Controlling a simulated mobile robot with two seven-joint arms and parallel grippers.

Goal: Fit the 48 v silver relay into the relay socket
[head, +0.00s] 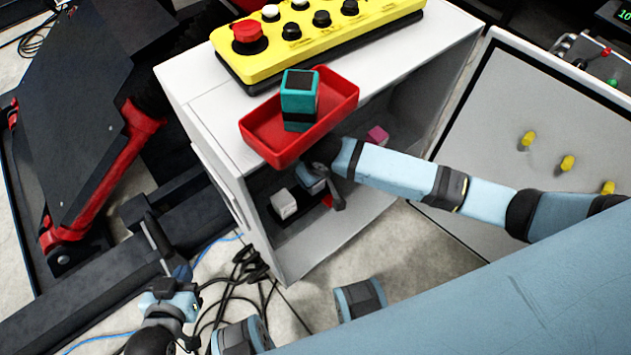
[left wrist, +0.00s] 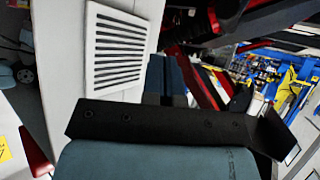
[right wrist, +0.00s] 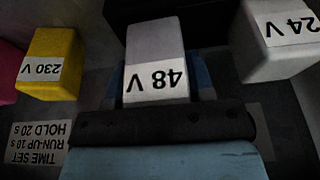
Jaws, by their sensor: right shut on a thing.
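The 48 V silver relay (right wrist: 156,60) is a light grey block in the middle of the right wrist view, its white label upside down. My right gripper (right wrist: 160,85) is shut on it, one finger on each side. In the head view my right arm reaches into the open cabinet, with the right gripper (head: 318,183) below the red tray; the held relay cannot be made out there. My left gripper (head: 180,273) is outside the cabinet at the lower left. Its fingers (left wrist: 166,78) look together and empty in the left wrist view. I cannot make out the relay socket.
A yellow 230 V relay (right wrist: 50,62) and a pale 24 V relay (right wrist: 275,45) flank the held one. A pink block (head: 377,135) sits deeper in the cabinet (head: 225,125). The red tray (head: 262,145) with a teal block (head: 299,98) overhangs the opening. Cables lie on the floor.

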